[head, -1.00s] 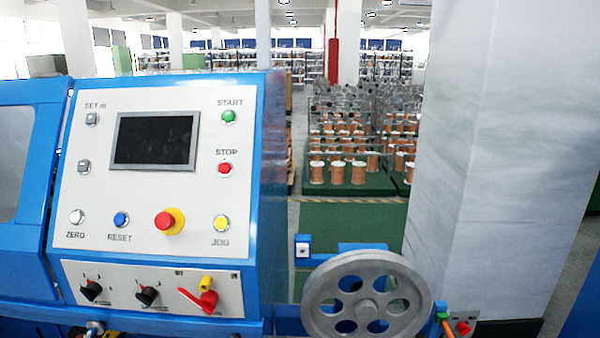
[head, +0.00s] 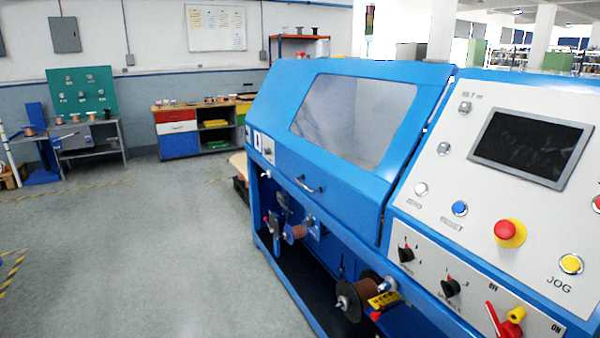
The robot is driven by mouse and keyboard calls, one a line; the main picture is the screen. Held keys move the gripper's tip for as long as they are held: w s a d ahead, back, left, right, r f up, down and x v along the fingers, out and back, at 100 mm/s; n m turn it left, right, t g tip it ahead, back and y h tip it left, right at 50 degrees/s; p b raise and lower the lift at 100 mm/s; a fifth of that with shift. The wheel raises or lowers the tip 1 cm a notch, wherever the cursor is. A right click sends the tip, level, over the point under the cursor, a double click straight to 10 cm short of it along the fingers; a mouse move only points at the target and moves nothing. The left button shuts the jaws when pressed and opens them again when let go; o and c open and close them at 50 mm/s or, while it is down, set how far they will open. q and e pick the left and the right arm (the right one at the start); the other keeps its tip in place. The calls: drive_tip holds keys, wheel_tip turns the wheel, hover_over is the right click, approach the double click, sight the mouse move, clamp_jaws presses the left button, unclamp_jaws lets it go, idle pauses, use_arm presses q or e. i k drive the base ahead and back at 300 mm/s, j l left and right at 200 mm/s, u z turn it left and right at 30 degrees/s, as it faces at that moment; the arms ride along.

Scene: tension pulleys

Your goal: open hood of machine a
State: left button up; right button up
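The blue machine (head: 262,210) fills the right half of the head view. Its sloped blue hood (head: 437,85) has a large clear window (head: 355,115) and is closed. A small metal handle (head: 310,186) sits on the hood's lower front edge. No label shows that tells whether this is machine a. To the right of the hood is the white control panel (head: 450,130) with a dark screen, buttons and a red switch lever. Neither of my grippers is in view.
Below the hood, a dark spool (head: 355,300) and a copper-coloured spool (head: 294,233) stick out at the machine's open front. Grey floor (head: 150,250) to the left is clear. A drawer cabinet (head: 178,132) and a workbench (head: 90,145) stand along the back wall.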

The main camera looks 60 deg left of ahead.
sight(358, 195)
drive_tip(key=u, duration=1.75)
drive_tip(key=i, duration=0.1)
